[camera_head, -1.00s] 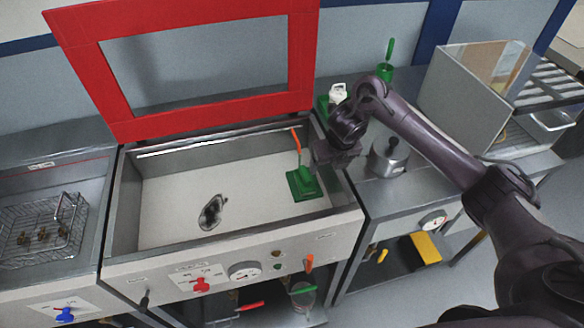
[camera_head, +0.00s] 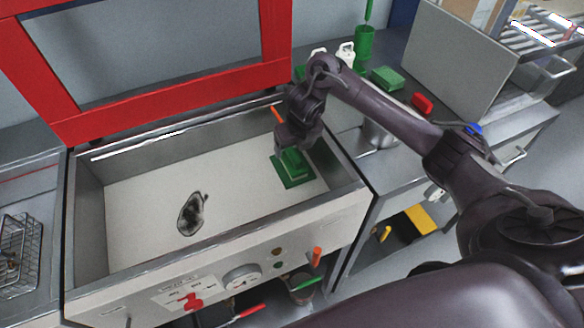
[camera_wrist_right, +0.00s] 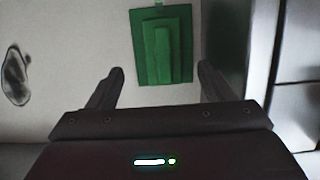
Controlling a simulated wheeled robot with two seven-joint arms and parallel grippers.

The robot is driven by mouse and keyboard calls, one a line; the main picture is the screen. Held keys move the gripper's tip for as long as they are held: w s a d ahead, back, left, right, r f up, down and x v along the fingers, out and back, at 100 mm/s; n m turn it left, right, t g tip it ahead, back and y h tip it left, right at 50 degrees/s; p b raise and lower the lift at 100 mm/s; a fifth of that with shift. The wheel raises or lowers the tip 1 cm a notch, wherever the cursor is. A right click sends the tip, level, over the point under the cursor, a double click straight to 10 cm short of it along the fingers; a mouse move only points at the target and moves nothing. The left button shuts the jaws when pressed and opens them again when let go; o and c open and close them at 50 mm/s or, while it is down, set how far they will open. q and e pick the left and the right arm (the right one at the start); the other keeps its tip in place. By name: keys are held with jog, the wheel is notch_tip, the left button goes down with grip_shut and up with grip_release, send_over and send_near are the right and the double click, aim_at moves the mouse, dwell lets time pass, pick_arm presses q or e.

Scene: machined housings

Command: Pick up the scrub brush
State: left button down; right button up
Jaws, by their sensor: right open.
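The green scrub brush (camera_head: 291,177) sits in the right part of the white-floored basin (camera_head: 150,200), with a flat rectangular base and a narrower raised block on it. An orange tip (camera_head: 278,115) shows behind my right gripper. My right gripper (camera_head: 292,148) is just above the brush and covers its upper part in the head view. In the right wrist view the brush (camera_wrist_right: 163,45) lies ahead, roughly between the two open fingers (camera_wrist_right: 160,72), with nothing held. Contact with the brush cannot be told. My left gripper is not in view.
A dark stain (camera_head: 191,213) marks the basin floor. The red-framed lid (camera_head: 170,110) stands raised behind. The basin's right wall (camera_head: 335,160) is close to my gripper. A green block (camera_head: 387,78) and a red item (camera_head: 422,104) are on the right counter.

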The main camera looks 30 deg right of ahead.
aim_at(294, 154)
jog(key=shift+f, duration=0.75)
jog(key=shift+w+f, duration=0.15)
jog(key=shift+f, duration=0.3)
jog(key=x, duration=0.5)
jog(key=shift+w+d+f, duration=0.25)
jog(key=shift+w+f, duration=0.05)
jog(key=shift+f, duration=0.05)
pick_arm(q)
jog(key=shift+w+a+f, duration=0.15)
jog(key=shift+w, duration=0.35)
pick_arm(e)
jog(key=shift+c, duration=0.4)
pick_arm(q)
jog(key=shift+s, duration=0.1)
pick_arm(e)
jog(key=c, duration=1)
jog(key=shift+r, duration=0.2)
jog(key=shift+c, duration=0.2)
